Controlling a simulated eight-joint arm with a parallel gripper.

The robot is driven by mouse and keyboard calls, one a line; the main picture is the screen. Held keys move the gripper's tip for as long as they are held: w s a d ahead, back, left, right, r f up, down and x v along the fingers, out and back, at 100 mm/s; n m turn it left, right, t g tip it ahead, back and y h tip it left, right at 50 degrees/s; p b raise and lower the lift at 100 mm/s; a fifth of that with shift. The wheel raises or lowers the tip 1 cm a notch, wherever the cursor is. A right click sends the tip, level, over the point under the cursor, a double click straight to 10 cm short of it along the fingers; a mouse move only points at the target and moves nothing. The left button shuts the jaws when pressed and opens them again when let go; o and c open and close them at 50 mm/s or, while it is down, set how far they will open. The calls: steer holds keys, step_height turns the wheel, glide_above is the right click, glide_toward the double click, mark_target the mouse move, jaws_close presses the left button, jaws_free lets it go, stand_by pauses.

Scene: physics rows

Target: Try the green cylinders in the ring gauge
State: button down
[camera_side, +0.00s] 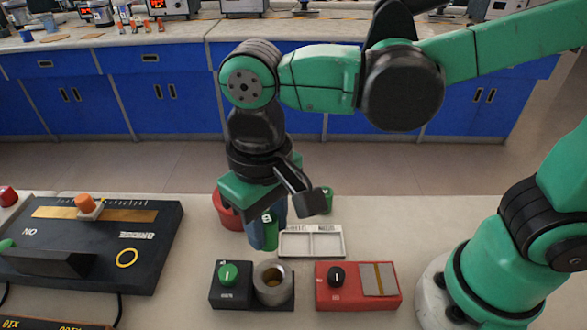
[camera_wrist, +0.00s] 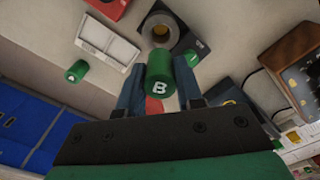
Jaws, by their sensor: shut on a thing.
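My gripper (camera_side: 268,226) is shut on a green cylinder (camera_side: 264,237) marked with a white letter, which reads B in the wrist view (camera_wrist: 160,68). It holds this cylinder roughly upright above the table, behind the ring gauge in the side view. The ring gauge (camera_side: 266,293) is a grey metal ring with an open bore on a black block; it also shows in the wrist view (camera_wrist: 150,30), just beyond the held cylinder. A second green cylinder (camera_side: 327,202) stands to the right of my gripper, and in the wrist view (camera_wrist: 76,72) it is at left.
A white two-compartment tray (camera_side: 311,257) looks empty. A red box with a black knob (camera_side: 335,296) stands right of the gauge. A green knob (camera_side: 229,274) is on the gauge's black block. A red container (camera_side: 229,213) is partly hidden behind my gripper. A black panel (camera_side: 150,250) fills the left.

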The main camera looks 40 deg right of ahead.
mark_target(271, 266)
steer(key=shift+s+f, duration=0.1)
steer(key=shift+f, duration=3.15)
steer(key=shift+a+f, duration=0.1)
steer(key=shift+f, duration=0.9)
steer(key=shift+c, duration=1.1)
jaws_free()
steer(key=shift+r, duration=4)
